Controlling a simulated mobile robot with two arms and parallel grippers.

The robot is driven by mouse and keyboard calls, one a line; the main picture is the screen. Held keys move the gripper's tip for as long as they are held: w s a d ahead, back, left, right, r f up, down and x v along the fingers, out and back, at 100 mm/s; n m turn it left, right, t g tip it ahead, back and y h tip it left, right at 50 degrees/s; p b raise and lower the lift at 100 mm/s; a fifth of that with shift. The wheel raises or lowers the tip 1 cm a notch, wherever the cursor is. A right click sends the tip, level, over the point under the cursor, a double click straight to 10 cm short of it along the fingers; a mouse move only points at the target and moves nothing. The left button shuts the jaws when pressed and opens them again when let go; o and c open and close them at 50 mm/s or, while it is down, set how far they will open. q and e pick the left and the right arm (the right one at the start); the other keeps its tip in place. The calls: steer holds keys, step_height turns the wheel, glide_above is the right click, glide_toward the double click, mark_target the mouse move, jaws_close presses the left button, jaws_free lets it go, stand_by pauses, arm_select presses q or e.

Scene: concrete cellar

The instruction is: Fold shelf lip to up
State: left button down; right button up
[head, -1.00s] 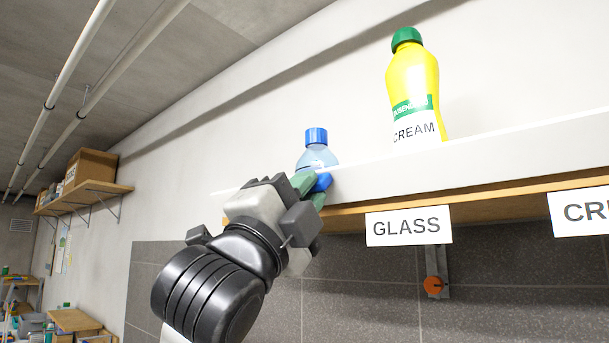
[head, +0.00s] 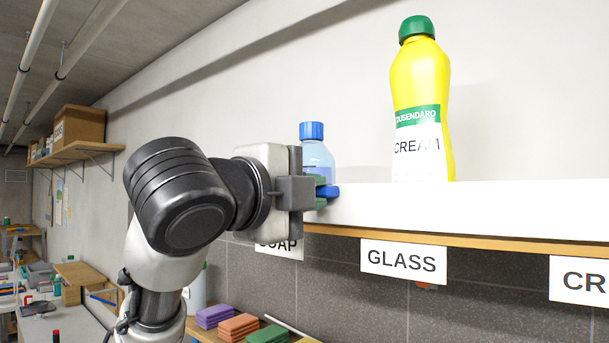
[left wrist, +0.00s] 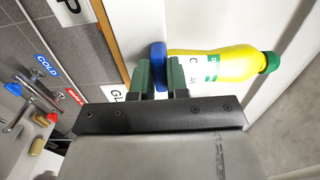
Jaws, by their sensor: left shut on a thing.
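The shelf lip (head: 470,208) is a long white strip along the front edge of the shelf. It appears to stand up, with its top edge in front of the bottles' bases; its exact angle I cannot tell. A blue tab (head: 327,191) sits at its left end and also shows in the left wrist view (left wrist: 158,62). My left gripper (head: 321,192) comes in from the left, with its green fingers shut on the blue tab. In the left wrist view the fingers (left wrist: 160,77) are at the tab, partly covering it. My right gripper is not in view.
A yellow cream bottle (head: 420,100) and a clear blue-capped bottle (head: 314,152) stand behind the lip. A wooden edge (head: 460,240) and labels such as GLASS (head: 403,262) are below. Colored sponges (head: 238,326) lie lower down.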

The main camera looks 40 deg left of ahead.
arm_select(q)
steer(key=shift+r, duration=0.1)
stand_by(0.4)
steer(key=c, duration=1.1)
jaws_free()
steer(key=shift+w, duration=0.15)
steer(key=s+b, duration=0.1)
steer(key=s, duration=0.2)
steer(key=s+b, duration=0.2)
steer(key=s, duration=0.2)
steer(key=s+b, duration=0.1)
steer(key=s, duration=0.2)
steer(key=shift+s+a, duration=0.4)
